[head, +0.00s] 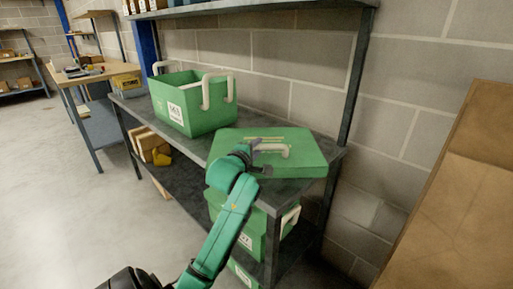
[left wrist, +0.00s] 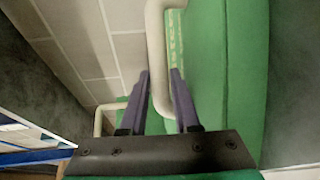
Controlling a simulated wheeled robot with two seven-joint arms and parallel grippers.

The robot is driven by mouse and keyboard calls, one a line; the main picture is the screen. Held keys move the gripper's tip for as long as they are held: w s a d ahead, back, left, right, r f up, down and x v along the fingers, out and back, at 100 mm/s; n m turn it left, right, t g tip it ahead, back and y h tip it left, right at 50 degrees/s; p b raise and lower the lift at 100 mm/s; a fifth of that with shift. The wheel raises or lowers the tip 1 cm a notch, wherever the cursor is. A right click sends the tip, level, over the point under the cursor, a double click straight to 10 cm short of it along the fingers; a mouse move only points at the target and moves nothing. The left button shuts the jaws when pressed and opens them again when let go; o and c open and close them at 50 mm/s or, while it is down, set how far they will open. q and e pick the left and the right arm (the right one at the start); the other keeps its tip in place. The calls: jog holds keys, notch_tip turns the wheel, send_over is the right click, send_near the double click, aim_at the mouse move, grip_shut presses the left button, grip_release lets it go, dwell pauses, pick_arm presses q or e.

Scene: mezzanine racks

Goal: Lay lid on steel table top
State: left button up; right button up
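The green lid (head: 300,162) with its pale bar handle (head: 272,148) is at the right end of the dark steel table top (head: 200,148). It looks about level; whether its underside touches the table cannot be told. My left gripper (head: 252,158) is at the handle. In the left wrist view, the handle (left wrist: 156,45) passes between the fingers of my left gripper (left wrist: 160,74) and fills most of the gap, so they appear shut on it. The lid's green surface (left wrist: 225,70) lies to the right there. My right gripper is out of view.
An open green crate (head: 190,110) with pale handles stands on the table left of the lid. Green bins (head: 250,232) sit under the table's right end. A table post (head: 358,75) rises behind the lid. Large brown boxes (head: 460,200) stand at the right.

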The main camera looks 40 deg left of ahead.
pick_arm(q)
jog(key=shift+o, duration=1.2)
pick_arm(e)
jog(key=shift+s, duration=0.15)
pick_arm(q)
jog(key=shift+s+d+r, duration=0.1)
jog(key=shift+s+d, duration=0.1)
jog(key=shift+s, duration=0.05)
jog(key=v, duration=0.8)
jog(key=shift+s+d+r, duration=0.1)
jog(key=shift+s+d, duration=0.05)
jog(key=shift+s, duration=0.2)
jog(key=p+v, duration=0.2)
jog(key=p, duration=0.6)
jog(key=shift+s+d+r, duration=0.1)
jog(key=shift+s, duration=0.2)
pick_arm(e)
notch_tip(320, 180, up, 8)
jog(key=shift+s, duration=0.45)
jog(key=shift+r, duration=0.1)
